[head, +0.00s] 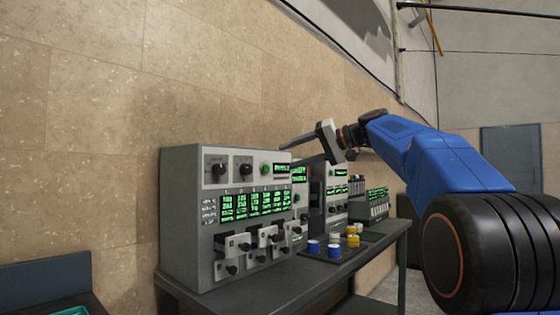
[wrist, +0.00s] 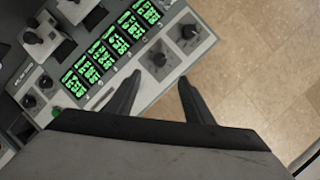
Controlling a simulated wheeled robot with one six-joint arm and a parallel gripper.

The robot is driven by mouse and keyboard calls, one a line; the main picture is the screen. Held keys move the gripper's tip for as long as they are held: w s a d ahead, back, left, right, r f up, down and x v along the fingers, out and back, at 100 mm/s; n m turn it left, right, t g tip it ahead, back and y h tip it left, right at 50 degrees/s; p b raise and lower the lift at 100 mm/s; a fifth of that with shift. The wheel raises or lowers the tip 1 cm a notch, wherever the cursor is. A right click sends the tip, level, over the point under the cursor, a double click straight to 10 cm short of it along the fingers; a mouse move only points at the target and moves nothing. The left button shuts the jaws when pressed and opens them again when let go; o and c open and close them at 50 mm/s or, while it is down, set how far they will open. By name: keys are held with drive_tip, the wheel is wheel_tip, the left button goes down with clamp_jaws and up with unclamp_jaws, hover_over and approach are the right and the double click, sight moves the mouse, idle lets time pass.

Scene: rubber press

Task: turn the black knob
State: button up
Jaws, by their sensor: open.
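In the head view, two black knobs sit side by side on the upper front of a grey control cabinet (head: 184,225): a left knob (head: 219,170) and a right knob (head: 246,169). The wrist view shows two similar large knobs, one (wrist: 159,59) close ahead of my fingertips and another (wrist: 188,31) farther up. Which one the task means I cannot tell. My gripper (wrist: 159,80) is open with nothing between its fingers. In the head view it is seen side-on near the cabinet's upper right, its fingertips partly unclear. No contact with a knob shows.
Green displays (head: 253,205) and several smaller knobs on projecting blocks lie below. The cabinet stands on a dark table (head: 295,290) against a tiled wall. Blue (head: 313,246), yellow and white pots stand to its right, with more instruments (head: 370,207) behind.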

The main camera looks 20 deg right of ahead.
drive_tip(key=shift+v, duration=1.15)
idle(1.4)
drive_tip(key=shift+w+f+m, duration=0.1)
drive_tip(key=shift+f+m, duration=0.1)
drive_tip(key=shift+m, duration=0.1)
drive_tip(key=c, duration=1)
drive_tip(key=shift+w+d+f+m+t, duration=0.1)
drive_tip(key=shift+w+f+m+t, duration=0.1)
drive_tip(key=shift+m+t, duration=0.3)
clamp_jaws()
drive_tip(key=w+d+f+m+t+h, duration=0.1)
drive_tip(key=w+d+f+m+t, duration=0.1)
drive_tip(key=m, duration=0.6)
wheel_tip(320, 180, down, 3)
drive_tip(key=shift+w+d+r+m+t+h, duration=0.2)
drive_tip(key=shift+w+d+m+t+h, duration=0.15)
drive_tip(key=shift+d+t, duration=0.65)
drive_tip(key=shift+a, duration=0.25)
